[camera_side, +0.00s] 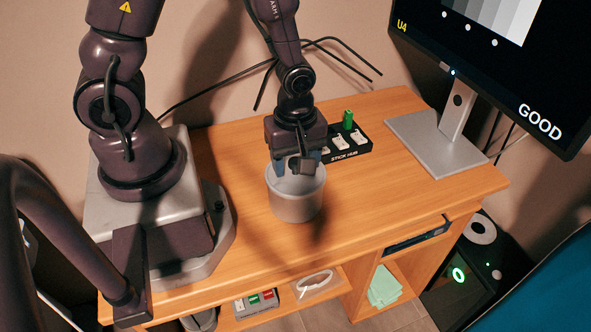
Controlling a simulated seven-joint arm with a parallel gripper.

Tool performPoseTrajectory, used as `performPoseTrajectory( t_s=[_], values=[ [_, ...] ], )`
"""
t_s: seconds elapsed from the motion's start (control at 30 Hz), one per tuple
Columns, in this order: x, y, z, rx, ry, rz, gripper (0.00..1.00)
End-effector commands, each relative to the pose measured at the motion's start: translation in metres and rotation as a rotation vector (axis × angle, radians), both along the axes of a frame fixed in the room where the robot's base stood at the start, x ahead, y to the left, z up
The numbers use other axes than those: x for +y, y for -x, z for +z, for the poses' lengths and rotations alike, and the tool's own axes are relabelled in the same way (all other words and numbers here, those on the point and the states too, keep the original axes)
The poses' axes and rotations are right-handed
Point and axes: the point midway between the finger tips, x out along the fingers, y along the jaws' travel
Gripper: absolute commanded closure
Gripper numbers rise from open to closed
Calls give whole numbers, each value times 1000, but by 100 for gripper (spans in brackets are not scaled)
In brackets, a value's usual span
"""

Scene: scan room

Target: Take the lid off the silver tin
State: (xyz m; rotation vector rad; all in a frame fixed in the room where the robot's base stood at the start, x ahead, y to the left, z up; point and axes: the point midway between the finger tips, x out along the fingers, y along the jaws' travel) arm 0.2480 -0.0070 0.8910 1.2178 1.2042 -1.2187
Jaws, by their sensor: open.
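The silver tin (296,207) stands upright on the wooden desk, near the middle. Its round top shows a raised rim, with the lid (309,184) partly hidden behind my gripper. My gripper (297,168) is directly above the tin and points down, its fingers apart at the level of the tin's top. A knob or handle on the lid cannot be made out. Whether the fingers touch the lid cannot be told.
A black stick hub (362,150) with a green stick (348,120) stands just behind the tin. A monitor on a grey stand (437,145) is at the right. Bare desk (395,205) lies right of the tin. Shelves below hold a green cloth (384,287) and small items.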

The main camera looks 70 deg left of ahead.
Motion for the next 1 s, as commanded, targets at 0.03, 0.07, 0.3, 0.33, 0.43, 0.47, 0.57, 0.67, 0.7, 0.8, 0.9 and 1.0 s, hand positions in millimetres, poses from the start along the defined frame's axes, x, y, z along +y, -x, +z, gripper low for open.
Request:
performPoseTrajectory(
  t_s=[0.03, 0.07, 0.3, 0.33, 0.43, 0.47, 0.57, 0.67, 0.7, 0.8, 0.9, 1.0],
  values=[
    [0, 1, -4, 3, 0, -1, 41],
    [0, 0, -6, 2, 0, -1, 41],
    [0, 0, -8, -2, 0, -1, 41],
    [0, 0, -7, -2, 0, -1, 41],
    [0, 0, -7, -2, 0, -1, 64],
    [0, 0, -7, -2, 0, -1, 71],
    [0, 0, -7, -2, 0, -1, 94],
    [0, 0, -7, -2, 0, 0, 95],
    [0, 0, -7, -2, 0, 0, 95],
    [0, 0, -7, -2, 0, 0, 95],
    [0, 0, -7, -2, 0, 0, 95],
    [0, -1, -3, -2, 0, 0, 95]
  ],
)
